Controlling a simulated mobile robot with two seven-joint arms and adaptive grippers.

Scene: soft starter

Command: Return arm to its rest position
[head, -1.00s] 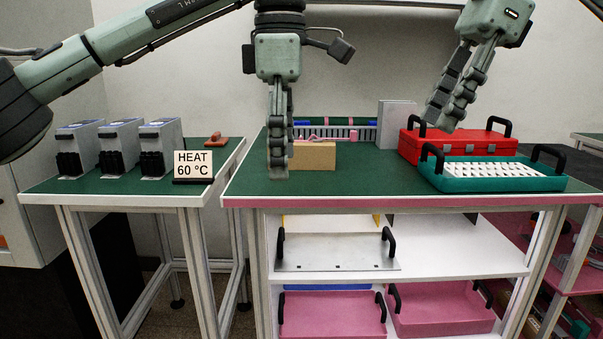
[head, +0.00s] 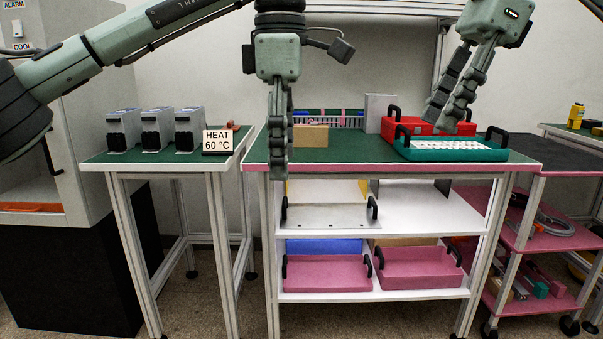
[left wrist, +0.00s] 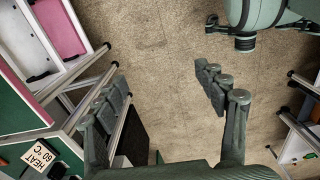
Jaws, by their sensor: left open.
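My left gripper (head: 279,130) hangs fingers-down in the middle of the head view, in front of the green-topped bench (head: 345,165). Its fingers look edge-on there. In the left wrist view its fingers (left wrist: 165,95) are spread wide, with nothing but floor between them. My right gripper (head: 450,95) hangs at the upper right, tilted down to the left, with a gap between its fingers and nothing seen held. It appears in front of the red case (head: 415,125) and the teal tray (head: 490,153).
Three grey units (head: 157,130) and a "HEAT 60 °C" sign (head: 217,141) stand on the left table. A tan box (head: 310,136) is on the bench. Pink trays (head: 327,272) sit on the lower shelf. A pink-shelved cart (head: 555,240) stands right. Floor in front is clear.

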